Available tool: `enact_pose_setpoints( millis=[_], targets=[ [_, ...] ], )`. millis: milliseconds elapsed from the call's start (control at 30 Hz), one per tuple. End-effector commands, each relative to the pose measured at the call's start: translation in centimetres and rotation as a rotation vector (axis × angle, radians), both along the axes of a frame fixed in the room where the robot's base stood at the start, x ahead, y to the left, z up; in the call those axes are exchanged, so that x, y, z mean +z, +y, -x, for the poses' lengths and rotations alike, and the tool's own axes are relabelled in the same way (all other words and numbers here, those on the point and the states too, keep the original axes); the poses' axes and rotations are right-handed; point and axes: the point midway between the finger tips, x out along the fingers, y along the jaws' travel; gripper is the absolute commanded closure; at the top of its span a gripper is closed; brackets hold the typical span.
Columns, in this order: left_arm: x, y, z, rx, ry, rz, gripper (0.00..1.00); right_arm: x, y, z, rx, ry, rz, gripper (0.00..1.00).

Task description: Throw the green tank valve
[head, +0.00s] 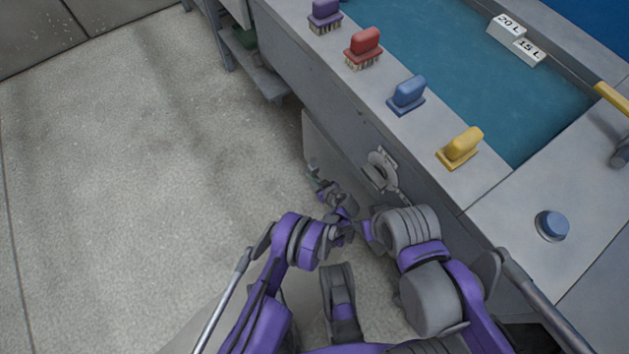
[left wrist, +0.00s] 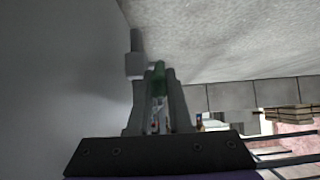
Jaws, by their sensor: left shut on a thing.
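The green tank valve shows as a small green handle (left wrist: 158,76) between the fingers of my left gripper (left wrist: 157,100) in the left wrist view. The fingers are shut on it. A grey fitting (left wrist: 135,62) stands just left of the handle, beside the grey tank wall. In the head view, my left gripper (head: 324,187) is low by the tank's front side, and the valve there is small and mostly hidden. How far the handle is turned cannot be told. My right arm shows at the lower right of the head view, but I cannot make out its gripper.
The tank (head: 470,75) holds blue-green water. A purple brush (head: 325,14), red brush (head: 365,45), blue brush (head: 408,93) and yellow brush (head: 461,146) stand on its rim. Floor at left is clear.

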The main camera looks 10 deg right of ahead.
Motion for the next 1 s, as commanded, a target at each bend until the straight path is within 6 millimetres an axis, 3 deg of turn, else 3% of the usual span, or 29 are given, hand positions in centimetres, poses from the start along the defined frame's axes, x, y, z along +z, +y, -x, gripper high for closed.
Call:
enact_pose_setpoints(
  millis=[200,233,400,767,1000],
  targets=[
    [0.0,0.1,0.0,0.001,0.001,0.002,1.0,0.0,0.0,0.0,0.0,0.0,0.0,0.5],
    [0.0,0.1,0.0,0.001,0.001,0.002,0.81,0.0,0.0,0.0,0.0,0.0,0.0,0.5],
    [0.0,0.0,0.0,0.001,0.003,0.002,0.53,0.0,0.0,0.0,0.0,0.0,0.0,0.5],
    [0.4,-0.2,0.4,-0.001,0.003,0.002,0.53,0.2,0.0,0.0,0.0,0.0,0.0,0.5],
    [3.2,-1.4,3.5,-0.003,0.002,0.002,0.53,1.2,0.0,0.2,0.0,0.0,0.0,0.5]
  ],
)
